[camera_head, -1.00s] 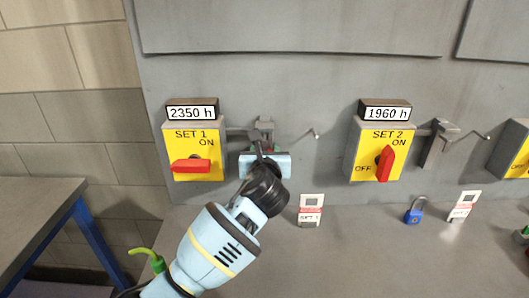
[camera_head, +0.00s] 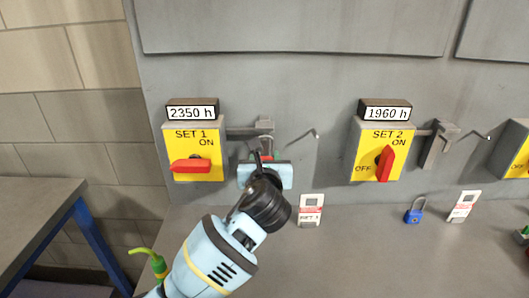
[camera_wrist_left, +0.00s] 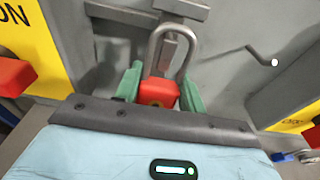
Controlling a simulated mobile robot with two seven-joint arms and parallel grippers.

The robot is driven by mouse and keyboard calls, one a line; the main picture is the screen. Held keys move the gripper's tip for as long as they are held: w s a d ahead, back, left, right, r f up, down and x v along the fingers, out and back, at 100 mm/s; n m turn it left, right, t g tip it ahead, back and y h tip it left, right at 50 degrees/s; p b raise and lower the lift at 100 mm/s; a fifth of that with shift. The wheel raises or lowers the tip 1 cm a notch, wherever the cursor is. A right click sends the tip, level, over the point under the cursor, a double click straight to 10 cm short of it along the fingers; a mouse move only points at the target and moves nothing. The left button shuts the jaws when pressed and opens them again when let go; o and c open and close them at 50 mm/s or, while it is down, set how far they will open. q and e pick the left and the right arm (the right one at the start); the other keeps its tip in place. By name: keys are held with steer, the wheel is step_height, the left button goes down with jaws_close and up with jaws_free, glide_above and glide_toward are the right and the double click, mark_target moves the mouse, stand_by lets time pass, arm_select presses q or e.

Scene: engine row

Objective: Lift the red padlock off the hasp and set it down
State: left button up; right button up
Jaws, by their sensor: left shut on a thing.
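The red padlock (camera_wrist_left: 158,92) shows in the left wrist view with its grey shackle pointing up. My left gripper (camera_wrist_left: 159,86) is shut on the padlock's body, with a green fingertip on each side. The shackle stands in front of the grey hasp (camera_wrist_left: 186,9); I cannot tell whether it still passes through it. In the head view my left gripper (camera_head: 265,172) is just below the hasp (camera_head: 264,128), right of the SET 1 switch box (camera_head: 194,142), and hides most of the padlock. My right gripper is not in view.
The SET 2 box (camera_head: 382,145) and its hasp (camera_head: 440,143) are to the right. A bent rod (camera_head: 315,135) sticks out nearby. The ledge's front is clear.

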arm_select(q)
steer(key=shift+s, duration=1.95)
